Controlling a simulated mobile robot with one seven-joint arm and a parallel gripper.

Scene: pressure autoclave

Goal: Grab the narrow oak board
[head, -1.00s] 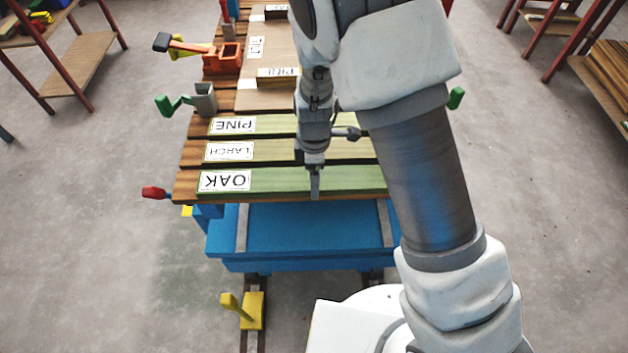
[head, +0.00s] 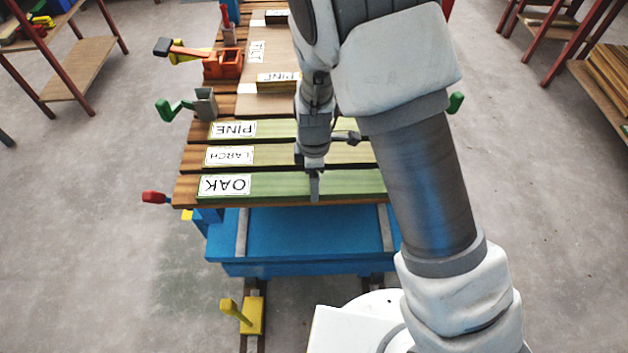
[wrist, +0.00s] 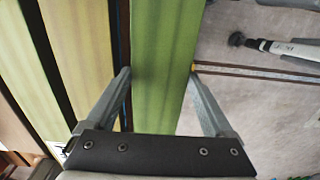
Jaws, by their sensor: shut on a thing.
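The oak board (head: 270,184), greenish with a white OAK label at its left end, lies along the front edge of the slatted platform. My gripper (head: 314,187) reaches down over its middle, right of the label. In the wrist view my gripper (wrist: 159,72) has one finger on each long side of the oak board (wrist: 163,40) and is shut on it across its width. The board appears to lie level with its neighbours; whether it is clear of the slats cannot be told.
The larch board (head: 275,156) lies just behind, with a narrow gap, then the pine board (head: 275,130). A grey clamp with green handle (head: 205,104) and an orange clamp (head: 223,64) stand at the left edge. A blue lift table (head: 310,235) is below.

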